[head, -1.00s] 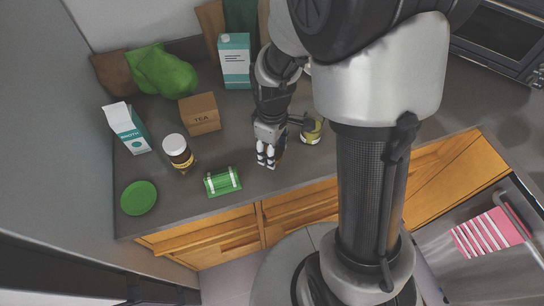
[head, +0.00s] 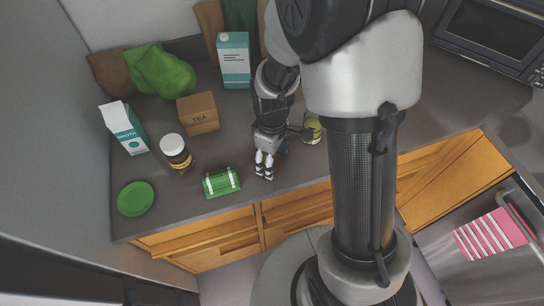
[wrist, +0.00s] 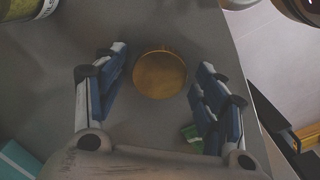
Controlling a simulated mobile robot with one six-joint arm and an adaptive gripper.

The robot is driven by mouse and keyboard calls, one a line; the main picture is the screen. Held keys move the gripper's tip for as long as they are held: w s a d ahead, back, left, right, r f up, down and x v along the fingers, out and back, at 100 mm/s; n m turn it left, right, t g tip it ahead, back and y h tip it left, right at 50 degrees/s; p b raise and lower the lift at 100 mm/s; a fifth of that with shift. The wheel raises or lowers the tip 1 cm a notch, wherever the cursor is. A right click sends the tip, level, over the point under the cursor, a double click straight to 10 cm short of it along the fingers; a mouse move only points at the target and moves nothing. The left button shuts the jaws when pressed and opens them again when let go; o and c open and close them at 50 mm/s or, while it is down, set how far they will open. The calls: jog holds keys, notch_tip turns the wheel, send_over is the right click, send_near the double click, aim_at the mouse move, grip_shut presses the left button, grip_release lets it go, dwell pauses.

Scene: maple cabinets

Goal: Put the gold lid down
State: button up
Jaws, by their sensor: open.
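The gold lid (wrist: 160,75) is a round, flat disc in the wrist view, lying on the grey counter as far as I can tell. It sits between the two fingers of my gripper (wrist: 162,59), with a gap on each side. The fingers are spread open and do not appear to touch it. In the head view my gripper (head: 264,172) points down over the counter near its front edge. I cannot make out the lid there; the gripper seems to hide it.
A yellow-green jar (head: 312,130) stands right of my gripper. The counter's front edge (head: 230,208) is close.

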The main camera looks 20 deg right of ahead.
notch_tip(320, 180, up, 13)
jog(key=p, duration=0.4)
jog(key=s+r+m+t, duration=0.4)
jog(key=s+r+m, duration=0.5)
jog(key=s+r, duration=0.6)
jog(key=shift+t, duration=0.3)
